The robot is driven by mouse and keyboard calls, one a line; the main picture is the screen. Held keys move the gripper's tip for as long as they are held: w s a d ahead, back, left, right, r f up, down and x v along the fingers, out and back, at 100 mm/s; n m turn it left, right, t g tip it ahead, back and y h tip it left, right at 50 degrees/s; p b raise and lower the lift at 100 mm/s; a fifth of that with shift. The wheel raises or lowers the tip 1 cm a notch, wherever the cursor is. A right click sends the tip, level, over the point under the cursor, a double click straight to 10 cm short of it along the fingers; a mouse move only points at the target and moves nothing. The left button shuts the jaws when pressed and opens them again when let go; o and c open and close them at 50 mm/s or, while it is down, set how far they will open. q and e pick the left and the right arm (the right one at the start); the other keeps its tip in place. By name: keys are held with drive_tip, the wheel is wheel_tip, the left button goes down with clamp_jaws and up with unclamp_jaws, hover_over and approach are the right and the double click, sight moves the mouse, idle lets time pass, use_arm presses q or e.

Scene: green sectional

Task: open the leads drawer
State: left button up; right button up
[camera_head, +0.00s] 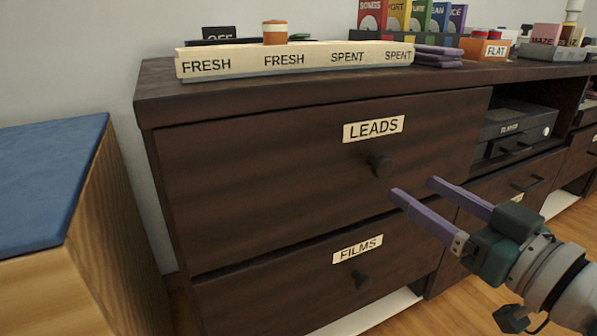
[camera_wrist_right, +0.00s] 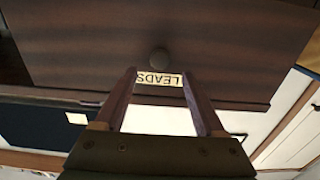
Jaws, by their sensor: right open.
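The leads drawer (camera_head: 270,170) is a dark wood drawer front, shut flush in the cabinet, with a cream LEADS label (camera_head: 373,129) and a round dark knob (camera_head: 380,165). My right gripper (camera_head: 414,188) is open and empty, its purple fingers pointing at the drawer just below and right of the knob, apart from it. In the right wrist view the picture is upside down; the knob (camera_wrist_right: 159,59) lies ahead, beyond the fingertips (camera_wrist_right: 158,74), roughly centred between them. The LEADS label (camera_wrist_right: 160,78) shows between the fingers. My left gripper is not in view.
Below is the films drawer (camera_head: 290,285) with its own knob (camera_head: 362,281). A long labelled tray (camera_head: 300,60) and several small boxes stand on the cabinet top. A blue-topped wooden unit (camera_head: 50,180) stands at left. Wooden floor (camera_head: 455,305) lies in front.

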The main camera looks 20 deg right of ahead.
sight(386, 171)
drive_tip(key=w+b, duration=0.1)
drive_tip(key=w, duration=0.3)
drive_tip(key=shift+w+a+f+b, duration=0.15)
drive_tip(key=shift+w+a+b, duration=0.05)
drive_tip(key=shift+w+b, duration=0.2)
drive_tip(key=shift+w, duration=0.7)
drive_tip(key=shift+c, duration=0.4)
drive_tip(key=c, duration=1)
clamp_jaws()
